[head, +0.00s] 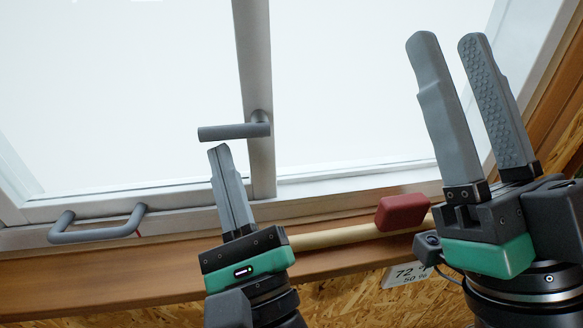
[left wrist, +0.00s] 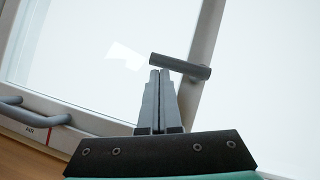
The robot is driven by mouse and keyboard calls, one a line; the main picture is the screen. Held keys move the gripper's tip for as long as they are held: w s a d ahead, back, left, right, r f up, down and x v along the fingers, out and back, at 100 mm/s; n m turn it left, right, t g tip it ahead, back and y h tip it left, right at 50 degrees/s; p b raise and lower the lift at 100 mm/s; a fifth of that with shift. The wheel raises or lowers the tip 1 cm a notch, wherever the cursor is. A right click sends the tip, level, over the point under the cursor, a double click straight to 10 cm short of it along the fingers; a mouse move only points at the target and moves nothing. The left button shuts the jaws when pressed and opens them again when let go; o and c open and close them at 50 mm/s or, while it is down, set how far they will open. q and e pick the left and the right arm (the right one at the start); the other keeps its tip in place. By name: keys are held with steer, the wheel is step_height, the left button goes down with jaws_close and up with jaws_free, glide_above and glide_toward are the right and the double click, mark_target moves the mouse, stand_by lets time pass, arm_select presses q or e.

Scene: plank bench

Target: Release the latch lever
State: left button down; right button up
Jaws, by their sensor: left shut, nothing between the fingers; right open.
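The grey latch lever (head: 234,131) sticks out to the left from a pivot on the vertical white window post and lies nearly level. It also shows in the left wrist view (left wrist: 181,67). My left gripper (head: 218,148) is shut and empty, with its tips just below the lever's left part in the head view. In the left wrist view the tips reach close to the lever's left end; I cannot tell whether they touch it. My right gripper (head: 448,40) is open and empty at the right, in front of the right pane, apart from the lever.
A grey pull handle (head: 98,226) is fixed to the lower frame at the left. A red block on a wooden handle (head: 402,212), like a mallet, lies along the wooden sill (head: 110,281).

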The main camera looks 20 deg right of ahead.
arm_select(q)
steer(key=shift+f, duration=0.1)
steer(key=s+a+f+b, duration=0.1)
steer(key=s+f+b, duration=0.4)
steer(key=s+f, duration=0.4)
steer(key=shift+f, duration=0.15)
stand_by(0.4)
